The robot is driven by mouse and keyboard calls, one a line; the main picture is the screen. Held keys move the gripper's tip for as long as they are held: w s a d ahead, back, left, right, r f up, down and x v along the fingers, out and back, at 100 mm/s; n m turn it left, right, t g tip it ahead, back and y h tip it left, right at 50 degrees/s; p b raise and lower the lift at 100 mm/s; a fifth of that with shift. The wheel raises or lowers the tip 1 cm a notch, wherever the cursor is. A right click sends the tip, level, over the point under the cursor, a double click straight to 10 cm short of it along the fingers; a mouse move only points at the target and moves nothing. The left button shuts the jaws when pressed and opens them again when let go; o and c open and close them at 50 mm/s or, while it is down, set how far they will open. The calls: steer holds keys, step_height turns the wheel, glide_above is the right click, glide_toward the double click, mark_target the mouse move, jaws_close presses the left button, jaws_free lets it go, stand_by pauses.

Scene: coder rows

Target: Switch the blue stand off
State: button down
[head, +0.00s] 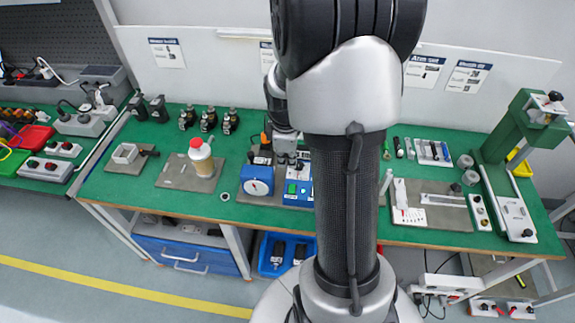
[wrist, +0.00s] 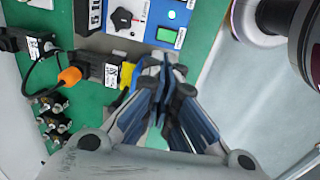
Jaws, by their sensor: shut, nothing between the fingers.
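The blue stand is a blue panel unit (head: 299,199) on the green bench in the head view, partly hidden behind my arm. A blue box with a round white dial (head: 256,187) sits just left of it. In the wrist view the stand's panel (wrist: 150,13) shows at the top, with a lit green button (wrist: 166,35), a small cyan light (wrist: 171,14) and a black knob (wrist: 122,19). My gripper (wrist: 168,68) is shut and empty, its fingertips just below the green button in the picture. I cannot tell whether they touch the panel.
A black plug with an orange cable end (wrist: 70,76) and a yellow part (wrist: 127,75) lie left of my fingers. A white bottle with a red cap (head: 201,157) stands left of the stand. A green press (head: 525,125) stands at the right.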

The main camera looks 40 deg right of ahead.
mark_target(292, 189)
steer(key=f+b, duration=0.1)
steer(key=f, duration=0.3)
steer(key=f+b, duration=0.2)
steer(key=f, duration=0.2)
steer(key=w+d+f+b, duration=0.1)
steer(key=f, duration=0.2)
steer(key=shift+f, duration=0.4)
steer(key=shift+d, duration=0.1)
